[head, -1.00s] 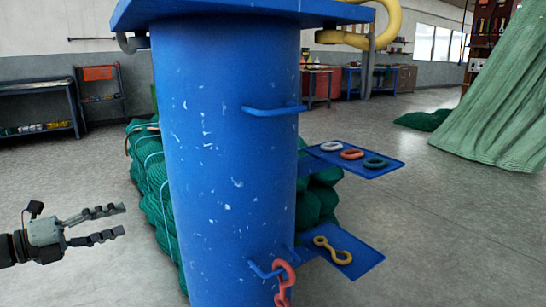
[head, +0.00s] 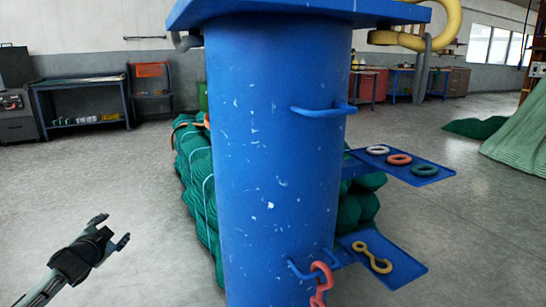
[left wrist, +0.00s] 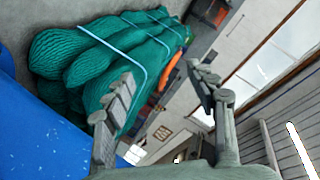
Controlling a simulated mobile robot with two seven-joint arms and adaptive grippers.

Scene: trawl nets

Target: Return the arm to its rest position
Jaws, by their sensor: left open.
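My left gripper (head: 112,232) is open and empty at the lower left of the head view, pointing up and to the right. It is well apart from the blue column (head: 270,150) to its right. In the left wrist view its two fingers (left wrist: 165,98) are spread with nothing between them. The bundled green net (left wrist: 110,55) shows beyond them in that view. My right gripper is not in view.
Blue shelves on the column hold several rings (head: 398,160) and a yellow link (head: 372,256). A red chain (head: 320,285) hangs from a lower handle. Green net (head: 197,180) is stacked behind the column. Open floor (head: 90,185) lies at left.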

